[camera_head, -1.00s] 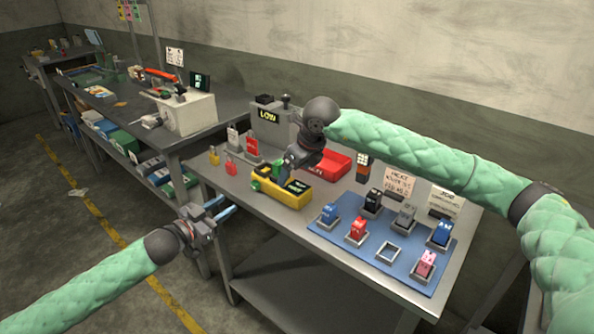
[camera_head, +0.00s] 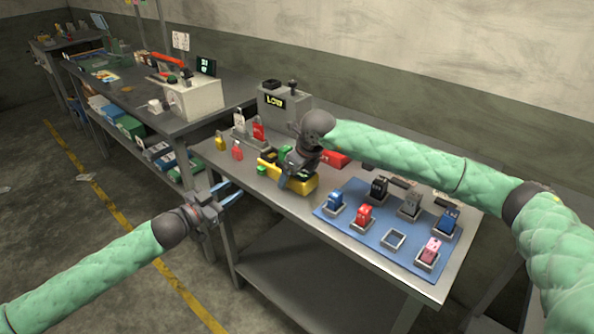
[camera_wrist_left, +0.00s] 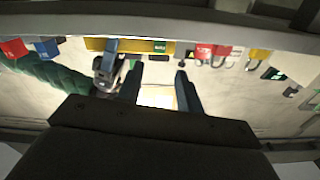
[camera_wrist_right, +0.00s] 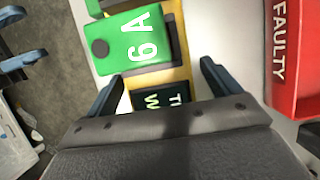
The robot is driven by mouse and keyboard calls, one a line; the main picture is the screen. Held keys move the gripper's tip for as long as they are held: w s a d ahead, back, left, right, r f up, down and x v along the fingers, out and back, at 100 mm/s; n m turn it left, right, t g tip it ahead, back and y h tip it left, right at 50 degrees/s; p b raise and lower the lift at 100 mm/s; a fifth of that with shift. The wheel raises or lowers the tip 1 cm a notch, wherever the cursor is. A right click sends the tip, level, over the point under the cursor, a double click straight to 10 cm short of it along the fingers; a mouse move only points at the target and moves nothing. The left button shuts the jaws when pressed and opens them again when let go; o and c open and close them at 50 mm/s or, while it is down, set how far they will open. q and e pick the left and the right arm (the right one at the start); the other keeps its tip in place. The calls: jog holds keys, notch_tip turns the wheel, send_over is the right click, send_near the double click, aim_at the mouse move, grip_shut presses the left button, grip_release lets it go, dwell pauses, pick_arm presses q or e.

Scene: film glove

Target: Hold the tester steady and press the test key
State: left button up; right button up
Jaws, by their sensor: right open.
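The yellow tester (camera_head: 306,187) lies on the near bench, partly hidden by my right gripper (camera_head: 288,176). In the right wrist view its yellow body (camera_wrist_right: 184,74) carries a green block (camera_wrist_right: 132,48) marked 6A and a dark lettered screen (camera_wrist_right: 165,99). The right fingers are apart, one on each side of the tester around the screen; I cannot tell whether they touch it. I cannot single out the test key. My left gripper (camera_head: 234,192) is open and empty off the bench's front left edge. The left wrist view shows the tester (camera_wrist_left: 95,44) beyond its fingers.
A grey box (camera_head: 284,103) showing LOW stands behind the tester. A red FAULTY tray (camera_wrist_right: 293,60) is close beside the right gripper. Several coloured blocks sit in holders on a blue mat (camera_head: 345,226) to the right. Red and yellow padlocks (camera_head: 237,151) stand left.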

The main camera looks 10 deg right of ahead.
jog(key=shift+c, duration=0.2)
pick_arm(q)
jog(key=shift+c, duration=0.3)
pick_arm(e)
jog(key=c, duration=1.4)
pick_arm(q)
grip_shut()
pick_arm(e)
jog(key=shift+o, duration=0.2)
